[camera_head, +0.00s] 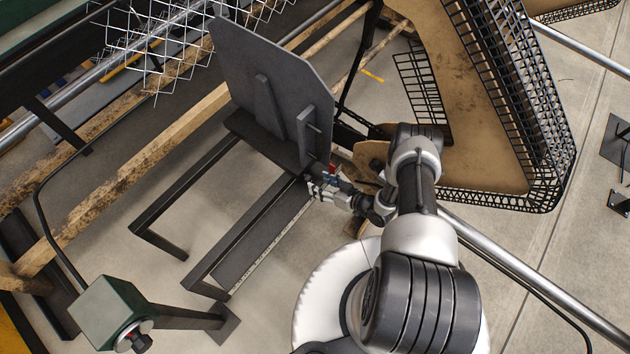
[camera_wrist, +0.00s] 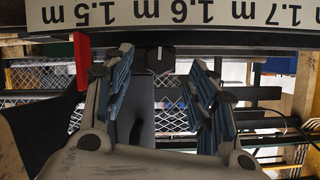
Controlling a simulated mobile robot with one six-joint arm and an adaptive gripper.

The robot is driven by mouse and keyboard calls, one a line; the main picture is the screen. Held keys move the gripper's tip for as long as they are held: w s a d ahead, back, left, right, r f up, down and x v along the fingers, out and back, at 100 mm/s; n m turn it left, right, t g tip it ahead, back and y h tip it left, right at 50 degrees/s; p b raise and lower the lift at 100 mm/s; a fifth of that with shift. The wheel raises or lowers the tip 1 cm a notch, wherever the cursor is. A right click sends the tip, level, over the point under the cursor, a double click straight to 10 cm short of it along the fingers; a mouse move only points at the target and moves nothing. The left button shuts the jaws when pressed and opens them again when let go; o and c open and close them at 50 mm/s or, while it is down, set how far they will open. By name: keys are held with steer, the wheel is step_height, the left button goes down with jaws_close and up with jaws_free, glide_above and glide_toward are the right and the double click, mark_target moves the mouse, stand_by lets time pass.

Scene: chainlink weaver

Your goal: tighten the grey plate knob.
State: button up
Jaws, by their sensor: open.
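The grey plate (camera_head: 265,75) stands tilted on a dark frame in the head view, with two upright ribs on its face. My gripper (camera_head: 313,188) is low at the plate's right-hand corner. In the wrist view my gripper (camera_wrist: 160,95) is open, with blue-grey pads on both sides and a gap between. A small dark block with a grey face (camera_wrist: 160,58), perhaps the knob, shows beyond the gap, just under the scale strip. I see no contact between it and the fingers. I cannot make out the knob in the head view.
A red piece (camera_wrist: 82,60) stands close beside the left finger. A scale strip (camera_wrist: 180,13) crosses the top of the wrist view. The dark rail frame (camera_head: 245,225) lies below the plate.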

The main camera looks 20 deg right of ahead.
steer(key=v, duration=0.8)
steer(key=shift+c, duration=0.2)
